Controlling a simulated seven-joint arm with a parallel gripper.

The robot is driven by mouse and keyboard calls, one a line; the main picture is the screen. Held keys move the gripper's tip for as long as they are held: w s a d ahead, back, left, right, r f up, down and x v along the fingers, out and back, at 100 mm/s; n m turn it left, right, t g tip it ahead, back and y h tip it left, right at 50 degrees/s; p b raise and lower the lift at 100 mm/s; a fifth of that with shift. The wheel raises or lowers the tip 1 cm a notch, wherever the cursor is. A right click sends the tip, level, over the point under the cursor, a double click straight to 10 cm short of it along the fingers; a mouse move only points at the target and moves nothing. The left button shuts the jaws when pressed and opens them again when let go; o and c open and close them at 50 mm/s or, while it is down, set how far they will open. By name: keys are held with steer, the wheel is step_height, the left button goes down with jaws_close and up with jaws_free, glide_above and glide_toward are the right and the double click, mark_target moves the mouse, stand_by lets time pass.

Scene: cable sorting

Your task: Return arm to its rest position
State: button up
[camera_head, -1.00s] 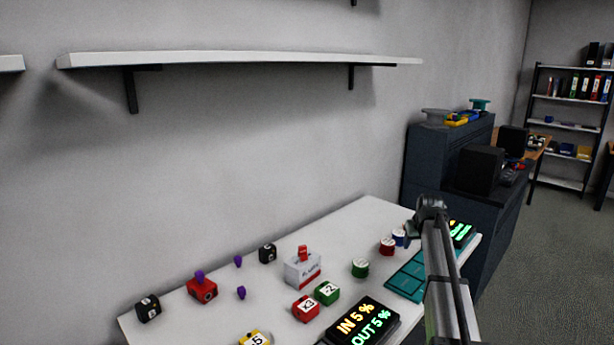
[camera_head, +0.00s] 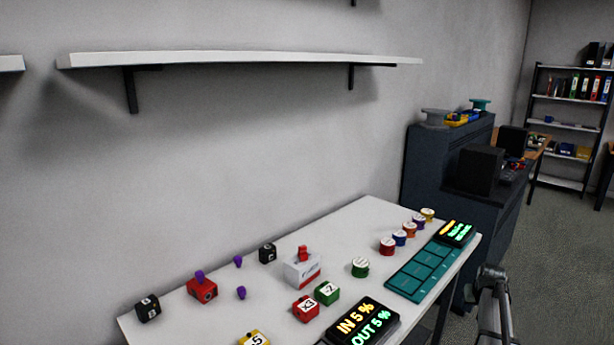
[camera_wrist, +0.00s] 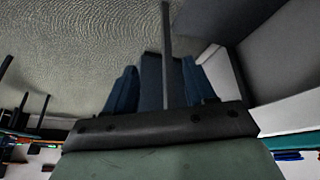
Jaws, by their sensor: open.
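My arm shows at the lower right of the head view, beyond the right end of the white table (camera_head: 345,235), with a grey joint at its top. It is apart from the table and the things on it. In the wrist view my gripper (camera_wrist: 161,85) shows dark blue parts beyond a black bar, with a thin grey rod in front. It is open, and I see nothing held in it. Floor and grey surfaces lie behind it. The fingertips are hard to make out.
The table carries a teal sectioned tray (camera_head: 418,272), several colored spools (camera_head: 401,238), numbered blocks (camera_head: 327,292), a red box (camera_head: 202,289), a white box (camera_head: 302,270) and a lit display (camera_head: 362,321). A dark cabinet (camera_head: 425,165) stands behind the right end. A wall shelf (camera_head: 240,59) hangs above.

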steer(key=s+a+f+n+g+y, duration=0.1)
steer(key=s+a+f+g, duration=0.2)
steer(key=s+a+f, duration=0.85)
steer(key=s+a+f+g+y, duration=0.1)
steer(key=s+a+f+g, duration=0.1)
steer(key=s+a+f, duration=0.95)
steer(key=s+a+f+g, duration=0.2)
steer(key=s+a+f, duration=0.2)
steer(key=s, duration=0.5)
steer(key=s+a+f+n+g, duration=0.1)
steer(key=s+a+f, duration=0.4)
steer(key=s, duration=0.5)
steer(key=s+a+f+g, duration=0.3)
steer(key=s+a+f, duration=0.1)
steer(key=s, duration=0.5)
steer(key=shift+s+a+f+n, duration=0.15)
steer(key=shift+a+f+n, duration=0.2)
steer(key=shift+a, duration=0.3)
steer(key=shift+r, duration=0.1)
